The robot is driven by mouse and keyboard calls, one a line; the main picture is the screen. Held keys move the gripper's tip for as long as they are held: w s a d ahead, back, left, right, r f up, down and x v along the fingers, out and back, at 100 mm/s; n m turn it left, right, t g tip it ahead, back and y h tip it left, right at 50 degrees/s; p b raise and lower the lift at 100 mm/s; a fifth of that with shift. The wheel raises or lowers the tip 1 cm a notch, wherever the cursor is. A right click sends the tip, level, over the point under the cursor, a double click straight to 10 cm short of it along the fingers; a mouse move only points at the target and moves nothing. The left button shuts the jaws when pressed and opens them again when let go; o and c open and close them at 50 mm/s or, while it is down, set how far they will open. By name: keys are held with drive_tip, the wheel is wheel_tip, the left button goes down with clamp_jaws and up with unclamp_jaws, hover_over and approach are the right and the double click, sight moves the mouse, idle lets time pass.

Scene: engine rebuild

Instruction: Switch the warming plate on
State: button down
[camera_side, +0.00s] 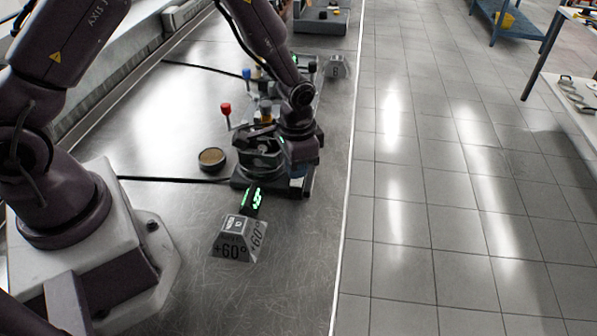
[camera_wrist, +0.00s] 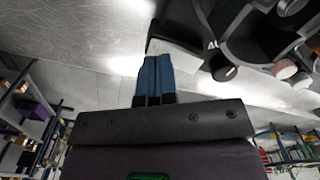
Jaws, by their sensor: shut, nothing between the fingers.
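A dark, low unit (camera_side: 240,180) sits on the steel bench near its right edge, partly hidden behind my arm. A block with lit green marks (camera_side: 252,199) is at its front. It may be the warming plate, but I cannot tell for sure, and no switch is clear. My gripper (camera_side: 297,188) points down at the unit's right front edge; contact cannot be told. In the wrist view, its blue fingers (camera_wrist: 154,78) are together and empty. A dark part with a black round knob (camera_wrist: 222,69) is just right of the fingertips there.
A grey block marked +60° (camera_side: 232,240) stands in front of the unit. A round tin (camera_side: 212,158) lies to its left, and a red-topped pin (camera_side: 226,109) stands behind. A black cable (camera_side: 165,179) crosses the bench. The front bench is mostly clear; its edge drops to tiled floor.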

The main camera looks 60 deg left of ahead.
sight(296, 181)
drive_tip(key=shift+r, duration=2.85)
drive_tip(key=shift+s, duration=0.1)
